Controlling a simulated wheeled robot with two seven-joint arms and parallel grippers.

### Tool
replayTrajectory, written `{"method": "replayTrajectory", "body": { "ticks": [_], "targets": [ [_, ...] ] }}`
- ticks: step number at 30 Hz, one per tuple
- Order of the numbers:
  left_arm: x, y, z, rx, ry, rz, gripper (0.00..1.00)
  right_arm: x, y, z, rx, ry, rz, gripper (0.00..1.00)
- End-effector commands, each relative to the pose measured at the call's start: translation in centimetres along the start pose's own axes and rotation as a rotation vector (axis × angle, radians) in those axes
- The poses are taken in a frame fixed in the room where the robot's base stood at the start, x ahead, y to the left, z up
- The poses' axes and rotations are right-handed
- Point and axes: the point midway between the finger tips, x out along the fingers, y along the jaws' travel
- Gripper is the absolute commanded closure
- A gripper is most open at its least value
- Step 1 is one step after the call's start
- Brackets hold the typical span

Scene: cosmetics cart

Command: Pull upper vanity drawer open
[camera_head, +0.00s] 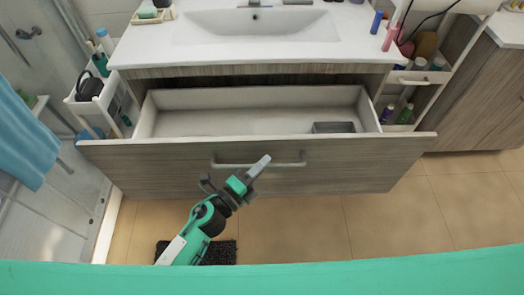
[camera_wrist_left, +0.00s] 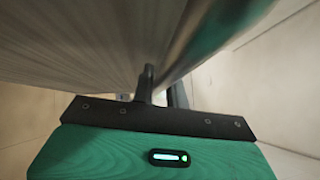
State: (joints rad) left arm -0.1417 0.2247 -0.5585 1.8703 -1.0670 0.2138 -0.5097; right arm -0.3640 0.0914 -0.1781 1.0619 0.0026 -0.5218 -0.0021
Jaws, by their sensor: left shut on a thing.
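The upper vanity drawer (camera_head: 150,165) is pulled well out from under the sink counter in the head view. Its inside shows, bare except for a small grey box (camera_head: 334,127) at the right. A bar handle (camera_head: 285,163) runs along the middle of its wood-grain front. My left gripper (camera_head: 258,168) is at the handle and is shut on it. In the left wrist view the gripper's dark finger (camera_wrist_left: 148,82) meets the blurred handle bar (camera_wrist_left: 195,40) beside the drawer front (camera_wrist_left: 80,40). The fingertips are partly hidden there. My right gripper is in neither view.
A white sink (camera_head: 255,25) tops the vanity. A white cart (camera_head: 85,105) with bottles stands at the left, and an open shelf (camera_head: 425,77) with bottles at the right. A dark mat (camera_head: 218,252) lies on the tiled floor. The floor right of my arm is clear.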

Motion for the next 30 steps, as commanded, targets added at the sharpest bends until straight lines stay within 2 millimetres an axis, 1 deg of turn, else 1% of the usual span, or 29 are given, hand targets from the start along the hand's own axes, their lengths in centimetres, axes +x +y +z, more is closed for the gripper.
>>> {"method": "replayTrajectory", "body": {
  "ticks": [3, 9, 23, 24, 26, 27, 30],
  "targets": [
    [-0.9, -0.4, -0.8, 0.000, 0.000, -0.002, 1.00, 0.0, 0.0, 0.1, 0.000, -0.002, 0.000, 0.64],
    [-1.7, -0.7, -1.6, 0.001, 0.000, -0.004, 1.00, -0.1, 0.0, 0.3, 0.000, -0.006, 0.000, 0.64],
    [-1.9, -0.8, -1.8, 0.002, 0.000, -0.004, 1.00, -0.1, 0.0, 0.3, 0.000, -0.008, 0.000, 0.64],
    [-1.9, -0.8, -1.8, 0.002, 0.000, -0.004, 0.84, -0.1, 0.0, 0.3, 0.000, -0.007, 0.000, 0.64],
    [-1.9, -0.7, -1.8, 0.002, 0.000, -0.004, 0.72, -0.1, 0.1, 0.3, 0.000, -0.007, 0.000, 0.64],
    [-1.9, -0.7, -1.8, 0.002, 0.000, -0.004, 0.64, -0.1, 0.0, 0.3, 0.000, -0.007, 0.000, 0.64],
    [-1.9, -0.7, -1.9, 0.001, 0.000, -0.003, 0.64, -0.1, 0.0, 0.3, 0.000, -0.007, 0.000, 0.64]
  ]
}}
